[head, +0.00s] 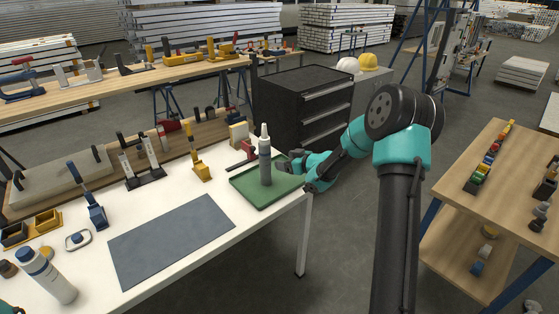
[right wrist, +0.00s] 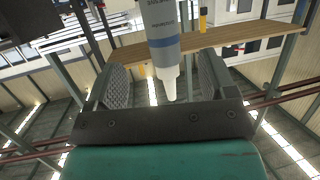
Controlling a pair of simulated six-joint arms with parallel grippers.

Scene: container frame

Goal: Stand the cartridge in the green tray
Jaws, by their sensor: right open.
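The cartridge (head: 265,166) is a grey tube with a white nozzle. It stands upright in the green tray (head: 281,189) at the right corner of the white table. My right gripper (head: 284,163) is just right of the cartridge, low over the tray. In the right wrist view, my right gripper (right wrist: 163,85) is open. The cartridge (right wrist: 160,30) shows between the lines of its two fingers, with space on both sides and its nozzle towards the palm. I cannot tell whether the cartridge's base is fully flat on the tray.
A grey mat (head: 172,238) lies left of the tray. A dark drawer cabinet (head: 305,105) is behind.

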